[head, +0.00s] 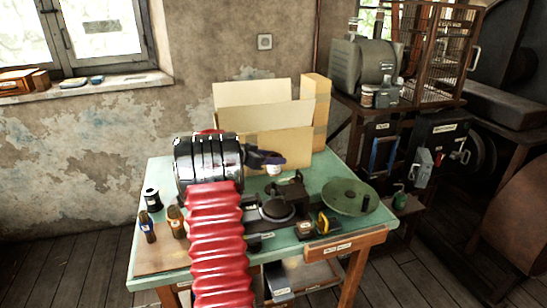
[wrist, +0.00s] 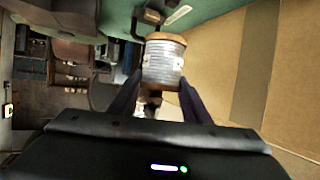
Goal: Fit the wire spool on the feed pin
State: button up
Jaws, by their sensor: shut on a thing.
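The wire spool (wrist: 163,62), silver-grey windings with a tan end flange, is between the two dark fingers of my gripper (wrist: 160,90) in the wrist view. The fingers are shut on its sides. In the head view my gripper (head: 272,160) is above the back middle of the green table, in front of the cardboard, and only a small pale and reddish part of the spool (head: 273,169) shows below it. I cannot make out the feed pin for certain. A small dark upright (head: 366,203) stands on the green disc at the table's right.
The green table (head: 160,178) holds a black device with a round top (head: 277,208), the green disc (head: 345,194), brown bottles (head: 176,222) and a black-and-white reel (head: 152,199). Cardboard panels (head: 265,120) stand at the back. Shelving with machinery (head: 365,60) stands right.

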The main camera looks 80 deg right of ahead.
aim_at(273, 174)
jog(key=shift+f, duration=3.65)
jog(key=o, duration=1.4)
jog(key=shift+c, duration=0.2)
jog(key=shift+f, duration=0.1)
jog(key=shift+a, duration=0.1)
jog(key=v, duration=0.7)
jog(key=shift+w, duration=0.2)
jog(key=shift+a, duration=0.1)
